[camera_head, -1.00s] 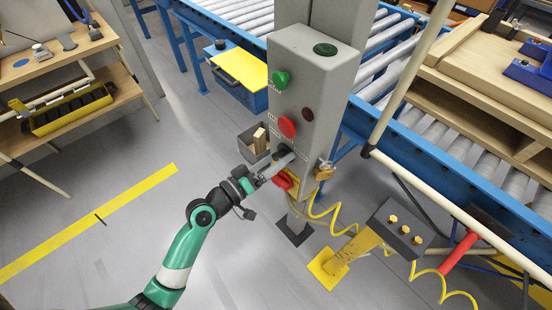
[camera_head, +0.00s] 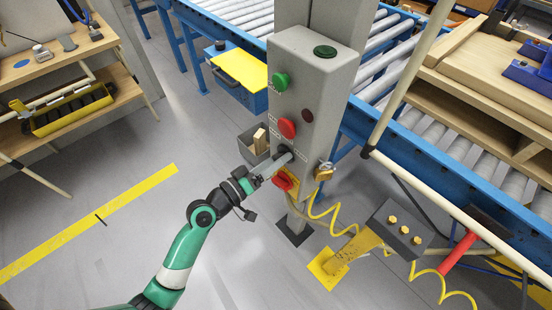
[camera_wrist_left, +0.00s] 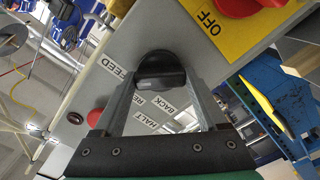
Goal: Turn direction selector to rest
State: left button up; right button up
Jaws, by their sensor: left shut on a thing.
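The direction selector (camera_wrist_left: 160,70) is a black knob on the grey control box (camera_head: 307,85). It shows in the left wrist view between the two fingers of my left gripper (camera_wrist_left: 160,80), which is shut on it. In the head view my left gripper (camera_head: 282,163) reaches the lower front of the box and mostly covers the knob. Printed labels (camera_wrist_left: 145,110) around the knob include FEED, BACK and HALT; another is partly hidden. The knob's exact pointing direction is hard to tell. My right gripper is not in view.
A red rotary switch (camera_head: 282,180) on a yellow OFF plate (camera_wrist_left: 228,33) sits just below the selector. A red button (camera_head: 287,128) and a green button (camera_head: 281,80) are above. A brass padlock (camera_head: 324,171) hangs at the box's right side. Open floor lies to the left.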

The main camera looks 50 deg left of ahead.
pick_arm(q)
jog(key=shift+n+p, duration=1.85)
jog(key=shift+n, duration=2.15)
jog(key=o, duration=1.3)
jog(key=shift+s, duration=0.1)
jog(key=s, duration=1.1)
jog(key=shift+s+a, duration=0.15)
jog(key=shift+s, duration=0.1)
